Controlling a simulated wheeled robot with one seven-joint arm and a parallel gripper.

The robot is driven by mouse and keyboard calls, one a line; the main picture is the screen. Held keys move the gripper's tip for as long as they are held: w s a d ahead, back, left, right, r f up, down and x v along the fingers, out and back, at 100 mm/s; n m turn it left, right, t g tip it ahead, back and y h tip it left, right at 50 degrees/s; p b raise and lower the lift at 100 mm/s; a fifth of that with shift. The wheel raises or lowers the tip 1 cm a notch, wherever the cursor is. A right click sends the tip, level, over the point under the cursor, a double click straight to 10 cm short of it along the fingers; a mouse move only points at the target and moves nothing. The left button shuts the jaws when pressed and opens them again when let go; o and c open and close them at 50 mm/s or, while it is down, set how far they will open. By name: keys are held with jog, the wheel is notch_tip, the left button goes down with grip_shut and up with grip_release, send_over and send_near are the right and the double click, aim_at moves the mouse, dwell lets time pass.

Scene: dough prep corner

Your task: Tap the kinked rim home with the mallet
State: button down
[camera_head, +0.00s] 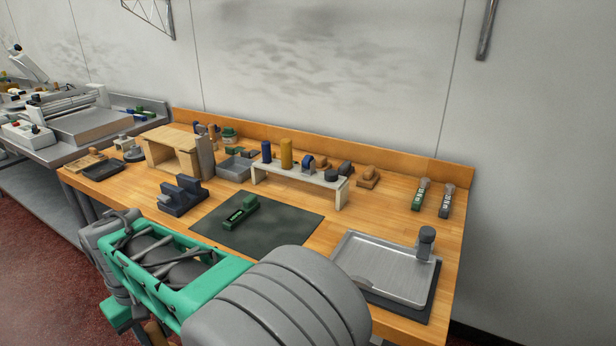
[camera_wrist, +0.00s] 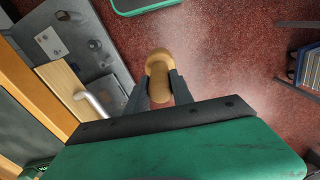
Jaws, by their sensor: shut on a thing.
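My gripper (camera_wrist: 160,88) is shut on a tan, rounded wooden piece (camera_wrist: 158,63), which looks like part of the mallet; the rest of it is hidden. The grip hangs over the red floor, off the bench's front edge. A brown wooden bit (camera_head: 155,333) shows below my green arm in the head view, where my fingers are hidden. A shallow metal tray (camera_head: 375,268) lies on a dark mat at the bench's right end, apart from my gripper. A dark, round-topped block (camera_head: 426,243) stands at its back right corner.
The wooden bench (camera_head: 385,205) holds a dark green mat (camera_head: 285,222) with a green tool (camera_head: 240,212). A white rack (camera_head: 300,181) with several cylinders stands behind it.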

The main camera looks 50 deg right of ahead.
jog(key=s+d+r+m+p, duration=0.2)
jog(key=d+r+m, duration=0.3)
jog(key=d, duration=0.4)
jog(key=s+d+r+m+p, duration=0.2)
jog(key=s+d+r+m, duration=0.15)
jog(key=d, duration=0.45)
jog(key=s+d+r+m+p, duration=0.2)
jog(key=d+r+m, duration=0.3)
jog(key=d, duration=0.4)
jog(key=s+d+r+m+p, duration=0.2)
jog(key=s+d+r+m, duration=0.3)
jog(key=s+r+m, duration=0.1)
jog(key=s+d+r+m+p, duration=0.3)
jog(key=s+d+r+m, duration=0.3)
jog(key=s, duration=0.5)
jog(key=shift+s+d+r+m+p, duration=0.2)
jog(key=shift+d+r+m+p, duration=0.15)
jog(key=shift+m, duration=0.9)
jog(key=shift+a, duration=0.1)
notch_tip(320, 180, down, 7)
jog(key=b, duration=0.7)
jog(key=shift+w+r, duration=0.1)
jog(key=shift+r, duration=0.05)
